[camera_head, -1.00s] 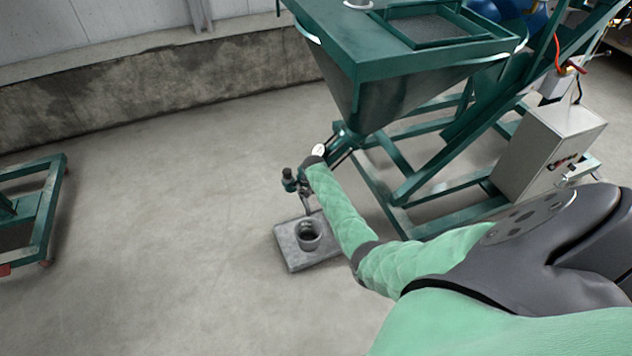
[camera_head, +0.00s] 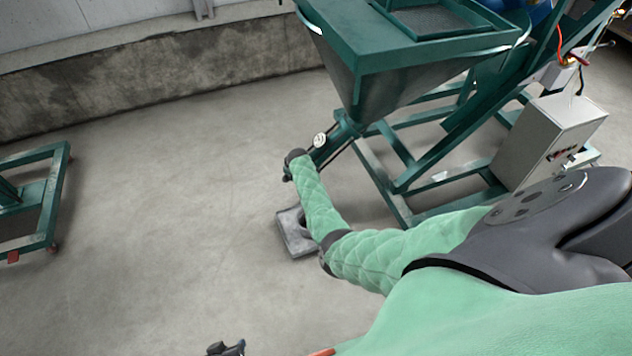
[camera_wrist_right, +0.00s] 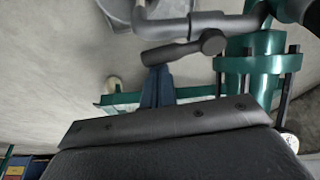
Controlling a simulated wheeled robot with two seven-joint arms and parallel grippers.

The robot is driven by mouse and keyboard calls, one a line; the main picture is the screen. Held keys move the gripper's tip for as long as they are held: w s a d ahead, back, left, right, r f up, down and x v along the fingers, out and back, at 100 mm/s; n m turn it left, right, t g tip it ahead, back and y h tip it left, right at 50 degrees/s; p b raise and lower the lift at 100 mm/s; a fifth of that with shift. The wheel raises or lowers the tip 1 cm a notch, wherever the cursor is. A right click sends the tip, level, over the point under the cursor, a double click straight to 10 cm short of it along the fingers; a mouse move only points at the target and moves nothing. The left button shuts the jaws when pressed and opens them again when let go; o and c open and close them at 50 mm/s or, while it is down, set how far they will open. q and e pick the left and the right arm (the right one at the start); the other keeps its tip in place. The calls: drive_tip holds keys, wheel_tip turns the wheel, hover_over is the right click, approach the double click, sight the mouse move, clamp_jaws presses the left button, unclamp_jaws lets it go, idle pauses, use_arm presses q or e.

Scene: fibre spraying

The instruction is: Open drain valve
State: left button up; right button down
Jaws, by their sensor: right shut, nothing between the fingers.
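The green drain pipe (camera_head: 338,135) runs down from the hopper (camera_head: 385,85), with a round white gauge (camera_head: 320,140) on it. In the right wrist view, the grey valve handle (camera_wrist_right: 185,48) is a bar on a bent rod beside the green flanged pipe (camera_wrist_right: 255,72). My right gripper (camera_wrist_right: 158,70) is shut and empty, its tips close to the underside of the bar; I cannot tell whether they touch. In the head view my right forearm hides that gripper and the valve. My left gripper (camera_head: 226,348) barely shows at the bottom edge, and its jaws are unclear.
A grey block (camera_head: 294,236) with a round cup lies on the floor under the outlet, partly behind my right arm. The green hopper frame and a grey control box (camera_head: 545,140) stand at right. Another green frame (camera_head: 45,205) stands at left. The floor between is clear.

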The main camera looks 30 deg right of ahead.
drive_tip(key=shift+a+m, duration=0.4)
drive_tip(key=shift+m, duration=0.1)
use_arm(q)
drive_tip(key=shift+f, duration=0.25)
use_arm(e)
drive_tip(key=shift+a, duration=0.15)
use_arm(q)
drive_tip(key=shift+f, duration=0.1)
use_arm(e)
drive_tip(key=shift+a, duration=0.15)
drive_tip(key=shift+r, duration=0.15)
